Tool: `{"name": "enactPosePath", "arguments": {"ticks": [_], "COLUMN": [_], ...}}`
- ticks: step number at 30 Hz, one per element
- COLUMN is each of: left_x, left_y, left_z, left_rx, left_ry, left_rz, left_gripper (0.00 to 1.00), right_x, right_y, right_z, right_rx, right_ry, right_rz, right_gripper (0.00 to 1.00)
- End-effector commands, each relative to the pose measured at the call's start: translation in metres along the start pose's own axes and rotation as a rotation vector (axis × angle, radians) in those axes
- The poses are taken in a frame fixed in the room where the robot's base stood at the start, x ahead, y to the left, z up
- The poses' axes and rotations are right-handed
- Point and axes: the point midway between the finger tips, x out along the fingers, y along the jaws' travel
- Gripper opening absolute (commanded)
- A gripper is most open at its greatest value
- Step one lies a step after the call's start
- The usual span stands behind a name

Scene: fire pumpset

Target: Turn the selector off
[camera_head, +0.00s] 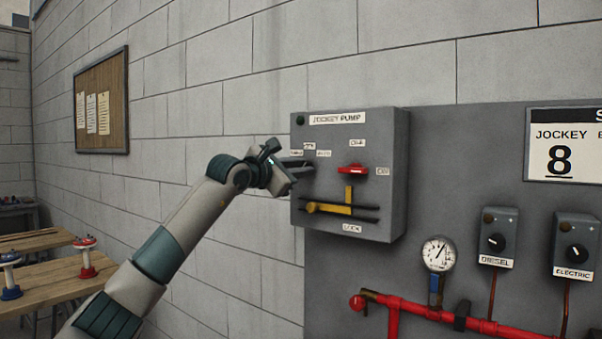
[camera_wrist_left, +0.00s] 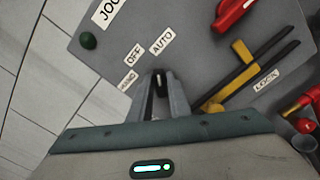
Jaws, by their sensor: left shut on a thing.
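The grey jockey pump box (camera_head: 385,210) is mounted on the wall panel. My left gripper (camera_head: 299,168) is at the left part of its front face, beside the small selector labels. In the left wrist view my left gripper (camera_wrist_left: 160,88) is shut on the dark selector knob (camera_wrist_left: 158,79). A pale pointer mark shows on the knob, between the fingers. The OFF label (camera_wrist_left: 134,55) and AUTO label (camera_wrist_left: 162,40) lie just beyond it; a third label is partly cut by the finger. Most of the knob is hidden by the fingers. My right gripper is not in view.
A red handle (camera_head: 352,169) and a yellow lever (camera_head: 335,208) with dark bars sit on the same box, right of and below the selector. A gauge (camera_head: 438,253), red pipe (camera_head: 480,325) and diesel (camera_head: 496,242) and electric (camera_head: 576,250) switch boxes are lower right.

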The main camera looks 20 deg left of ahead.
Motion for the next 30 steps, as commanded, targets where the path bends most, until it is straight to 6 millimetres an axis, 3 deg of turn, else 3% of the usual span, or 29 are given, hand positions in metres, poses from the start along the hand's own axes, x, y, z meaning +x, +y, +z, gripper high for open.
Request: {"name": "enactPosePath", "arguments": {"ticks": [4,18,30], "left_x": [0.000,0.000,0.000], "left_y": [-0.003,-0.001,0.001], "left_z": [-0.003,-0.003,-0.002], "left_rx": [-0.087,-0.464,-0.658], "left_ry": [-0.001,0.000,0.001], "left_rz": [0.000,-0.001,-0.001], "left_gripper": [0.00,0.00,0.00], "right_x": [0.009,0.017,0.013], "right_y": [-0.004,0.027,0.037], "right_z": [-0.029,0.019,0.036], "right_rx": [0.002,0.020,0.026], "right_ry": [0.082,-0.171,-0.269], "right_rz": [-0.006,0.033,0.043], "right_gripper": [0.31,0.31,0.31]}}
